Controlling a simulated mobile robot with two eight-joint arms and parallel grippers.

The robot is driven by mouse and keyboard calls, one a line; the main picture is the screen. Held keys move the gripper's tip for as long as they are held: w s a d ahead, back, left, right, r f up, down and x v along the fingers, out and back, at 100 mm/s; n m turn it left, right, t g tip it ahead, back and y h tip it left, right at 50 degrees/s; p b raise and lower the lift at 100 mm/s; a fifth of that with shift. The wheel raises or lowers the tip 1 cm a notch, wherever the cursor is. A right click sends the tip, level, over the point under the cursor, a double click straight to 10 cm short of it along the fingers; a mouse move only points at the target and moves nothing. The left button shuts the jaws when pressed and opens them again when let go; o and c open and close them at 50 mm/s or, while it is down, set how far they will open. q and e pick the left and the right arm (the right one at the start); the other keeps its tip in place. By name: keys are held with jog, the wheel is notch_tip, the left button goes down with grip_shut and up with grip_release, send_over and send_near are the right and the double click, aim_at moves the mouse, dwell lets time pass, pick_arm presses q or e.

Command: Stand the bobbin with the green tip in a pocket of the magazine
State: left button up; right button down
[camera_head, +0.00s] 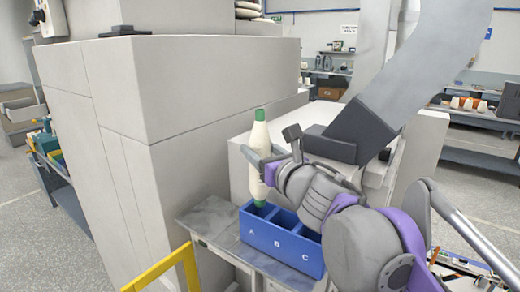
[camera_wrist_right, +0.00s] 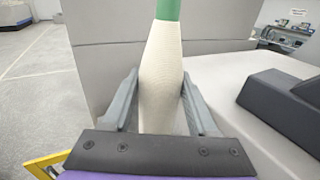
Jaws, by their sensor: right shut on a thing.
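The bobbin (camera_head: 259,142) is cream with a green tip on top and a green lower end. It stands about upright in my right gripper (camera_head: 262,165), which is shut on its body. In the right wrist view the bobbin (camera_wrist_right: 161,60) lies between the two fingers of the gripper (camera_wrist_right: 159,85). The blue magazine (camera_head: 255,238) has pockets marked A, B and C. The bobbin's lower end is at the mouth of pocket A; I cannot tell how far inside it is. Pockets B and C look empty, partly hidden by my right arm. My left gripper is not in view.
The magazine sits on a grey table (camera_head: 205,222). A large light-grey machine housing (camera_head: 180,90) rises close behind and left. A yellow rail (camera_head: 165,268) is at the front left. A pale machine block stands behind my right arm. Shelves with other bobbins (camera_head: 468,103) are far right.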

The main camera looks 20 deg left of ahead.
aim_at(263, 196)
jog(key=shift+s, duration=0.15)
dwell(0.8)
jog(key=shift+p, duration=0.45)
jog(key=shift+f, duration=0.1)
dwell(0.6)
jog(key=shift+f+b, duration=1)
jog(key=shift+f, duration=4.35)
jog(key=shift+c, duration=0.5)
grip_release()
jog(key=shift+d, duration=0.15)
